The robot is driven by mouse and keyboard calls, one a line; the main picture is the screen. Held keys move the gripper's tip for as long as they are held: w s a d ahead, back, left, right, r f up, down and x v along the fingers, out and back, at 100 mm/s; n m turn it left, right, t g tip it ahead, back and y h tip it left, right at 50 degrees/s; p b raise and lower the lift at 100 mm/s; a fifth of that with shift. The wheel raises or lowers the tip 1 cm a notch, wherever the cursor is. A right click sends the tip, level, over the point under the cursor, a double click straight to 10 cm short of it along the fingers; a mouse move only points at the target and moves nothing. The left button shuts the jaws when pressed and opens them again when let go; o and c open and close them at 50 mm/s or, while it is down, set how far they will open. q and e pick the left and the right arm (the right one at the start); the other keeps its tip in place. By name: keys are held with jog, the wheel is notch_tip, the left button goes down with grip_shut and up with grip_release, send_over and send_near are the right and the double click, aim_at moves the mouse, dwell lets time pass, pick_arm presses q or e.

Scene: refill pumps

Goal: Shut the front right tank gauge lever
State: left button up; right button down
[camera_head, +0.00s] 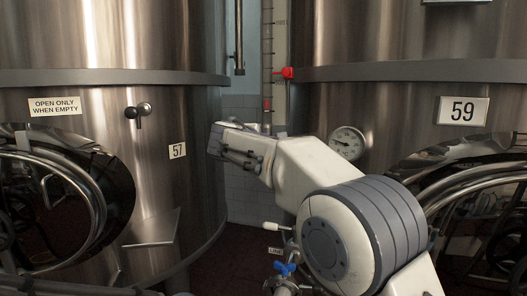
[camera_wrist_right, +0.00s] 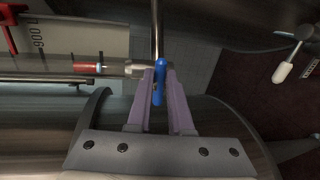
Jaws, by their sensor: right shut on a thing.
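The blue lever (camera_wrist_right: 159,82) sits at the metal fitting (camera_wrist_right: 136,68) on the end of the gauge tube in the right wrist view. It lies crosswise to the tube's line. My right gripper (camera_wrist_right: 160,98) is shut on it, a finger on each side. In the head view my right gripper (camera_head: 238,143) is beside the lower gauge tube, and its wrist hides the lever. The gauge tube and scale (camera_head: 268,50) rise between the tanks, next to the right tank, marked 59 (camera_head: 462,110). My left gripper is not in view.
The tank marked 57 (camera_head: 177,150) stands at left. A red clip (camera_head: 287,73) is on the scale. A dial (camera_head: 347,143) is on the right tank. A white-handled lever (camera_head: 274,227) and a blue valve handle (camera_head: 285,268) are low beside my right arm.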

jog(key=shift+a+f+m+b, duration=0.1)
jog(key=shift+f+m+b, duration=0.1)
jog(key=shift+m+b, duration=0.1)
dwell(0.4)
jog(key=c, duration=0.8)
grip_release()
jog(key=shift+r, duration=0.1)
jog(key=shift+c, duration=0.2)
jog(key=shift+s, duration=0.1)
jog(key=b+v, duration=0.1)
jog(key=v, duration=0.9)
jog(key=shift+s, duration=0.2)
jog(key=shift+r, duration=0.1)
